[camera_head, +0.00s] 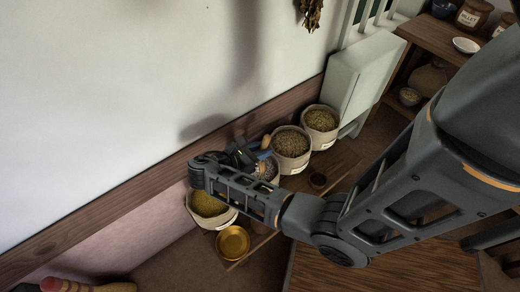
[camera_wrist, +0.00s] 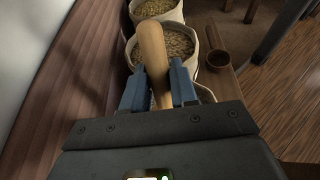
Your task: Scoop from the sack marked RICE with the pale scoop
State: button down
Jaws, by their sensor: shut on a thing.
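My gripper (camera_wrist: 158,92) has its blue fingers shut on a pale wooden handle (camera_wrist: 152,48), which looks like the scoop's. The handle end also shows in the head view (camera_head: 265,142). The scoop's bowl is hidden in both views. The gripper is over a sack with pale grey contents (camera_head: 270,171), mostly hidden behind my arm; its rim shows in the wrist view (camera_wrist: 206,94). I cannot read its label, nor tell whether the scoop touches the contents. Other sacks hold yellow grain (camera_head: 208,204), brown grain (camera_head: 291,142) and yellow-brown grain (camera_head: 320,119); their labels are too small to read.
The sacks stand in a row along the wall. A brass bowl (camera_head: 233,243) sits in front of the yellow-grain sack. Shelves with jars (camera_head: 472,15) are at the upper right. The wooden floor is open at the lower right.

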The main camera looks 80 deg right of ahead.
aim_at(276, 153)
jog(key=s+d+f+t+y+p, duration=0.1)
jog(key=y+p, duration=0.1)
jog(key=s+d+f+t+y+p, duration=0.1)
jog(key=d+t+y+p, duration=0.1)
jog(key=s+d+f+t+y+p, duration=0.1)
jog(key=y+p, duration=0.1)
jog(key=shift+s+d+f+t+y, duration=0.2)
jog(key=shift+d+f+t+y, duration=0.1)
jog(key=shift+d+t+y, duration=0.1)
jog(key=t+y+p, duration=0.1)
jog(key=p, duration=0.1)
jog(key=t+y+p, duration=0.1)
jog(key=y+p, duration=0.1)
jog(key=shift+s+d+f, duration=0.1)
jog(key=shift+d+f, duration=0.05)
jog(key=shift+d, duration=0.1)
jog(key=shift+y+p, duration=0.3)
jog(key=shift+p, duration=0.25)
jog(key=shift+t+y, duration=0.4)
jog(key=shift+t, duration=0.1)
jog(key=shift+r+p, duration=2.35)
jog(key=shift+r, duration=0.15)
